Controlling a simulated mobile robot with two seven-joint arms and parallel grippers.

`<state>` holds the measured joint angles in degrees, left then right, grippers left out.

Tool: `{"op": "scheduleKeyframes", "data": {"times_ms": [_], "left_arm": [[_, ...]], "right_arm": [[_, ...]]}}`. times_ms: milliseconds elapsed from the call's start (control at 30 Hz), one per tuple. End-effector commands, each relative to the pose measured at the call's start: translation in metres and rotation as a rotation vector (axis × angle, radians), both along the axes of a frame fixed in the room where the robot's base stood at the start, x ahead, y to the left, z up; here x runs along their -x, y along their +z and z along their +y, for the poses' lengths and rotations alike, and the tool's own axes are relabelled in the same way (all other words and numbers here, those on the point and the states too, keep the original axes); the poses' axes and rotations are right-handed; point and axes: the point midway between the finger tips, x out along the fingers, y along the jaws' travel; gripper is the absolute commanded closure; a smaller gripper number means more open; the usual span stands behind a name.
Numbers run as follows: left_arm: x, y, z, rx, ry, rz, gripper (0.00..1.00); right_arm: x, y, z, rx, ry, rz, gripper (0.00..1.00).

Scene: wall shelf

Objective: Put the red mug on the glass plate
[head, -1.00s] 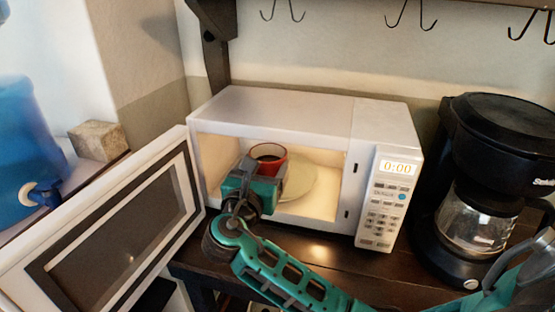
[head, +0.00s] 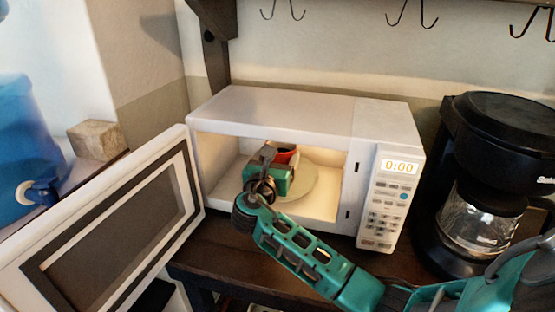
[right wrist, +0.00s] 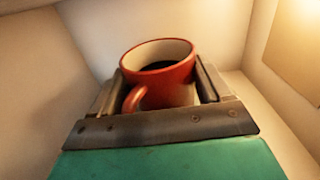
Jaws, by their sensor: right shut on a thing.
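The red mug (head: 285,150) is inside the open microwave, mostly hidden behind my right gripper (head: 279,160) in the head view. In the right wrist view the mug (right wrist: 160,78) stands upright between the two fingers of my right gripper (right wrist: 163,95), its handle toward the palm and dark inside. The right gripper is shut on it. The glass plate (head: 306,182) lies on the microwave floor, partly covered by the gripper. The mug appears over or close to the plate's left part; whether it touches the plate I cannot tell. My left gripper is out of view.
The microwave (head: 275,108) has its door (head: 110,228) swung open to the left. Its side walls are close around the gripper. A coffee maker (head: 490,150) stands to the right. A blue water container (head: 25,150) and a beige block (head: 96,140) are at the left.

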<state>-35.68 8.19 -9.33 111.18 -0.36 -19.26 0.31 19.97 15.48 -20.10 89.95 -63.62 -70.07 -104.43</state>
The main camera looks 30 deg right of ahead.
Motion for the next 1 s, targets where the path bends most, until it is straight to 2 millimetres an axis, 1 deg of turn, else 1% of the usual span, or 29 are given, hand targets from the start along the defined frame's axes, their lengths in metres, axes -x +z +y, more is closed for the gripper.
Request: {"op": "scheduleKeyframes", "data": {"times_ms": [67, 267, 300, 500, 533, 733, 800, 867, 1000], "left_arm": [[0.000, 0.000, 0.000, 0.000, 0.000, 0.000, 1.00], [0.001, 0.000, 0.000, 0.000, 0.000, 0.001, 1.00], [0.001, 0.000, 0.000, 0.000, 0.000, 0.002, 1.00], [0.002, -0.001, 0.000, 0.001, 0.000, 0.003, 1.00], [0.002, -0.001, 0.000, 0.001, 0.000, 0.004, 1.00], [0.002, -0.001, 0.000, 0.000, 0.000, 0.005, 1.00], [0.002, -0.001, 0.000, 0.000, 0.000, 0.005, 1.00], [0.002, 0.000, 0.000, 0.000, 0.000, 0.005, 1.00], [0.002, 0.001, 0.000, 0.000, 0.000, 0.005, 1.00]], "right_arm": [[0.000, 0.003, 0.000, 0.002, 0.001, -0.006, 0.81], [0.000, 0.000, 0.000, 0.002, 0.001, -0.004, 0.81], [0.000, -0.002, 0.001, 0.000, 0.001, -0.001, 0.21], [0.000, -0.001, 0.001, 0.000, 0.001, -0.001, 0.01], [0.000, -0.001, 0.001, 0.000, 0.001, -0.001, 0.00], [0.000, -0.001, 0.001, 0.000, 0.001, -0.001, 0.00], [0.000, 0.002, 0.000, 0.000, 0.000, -0.001, 0.00], [0.003, 0.001, 0.005, -0.001, 0.002, 0.001, 0.00], [0.019, 0.001, 0.023, -0.002, 0.003, 0.001, 0.00]]}}
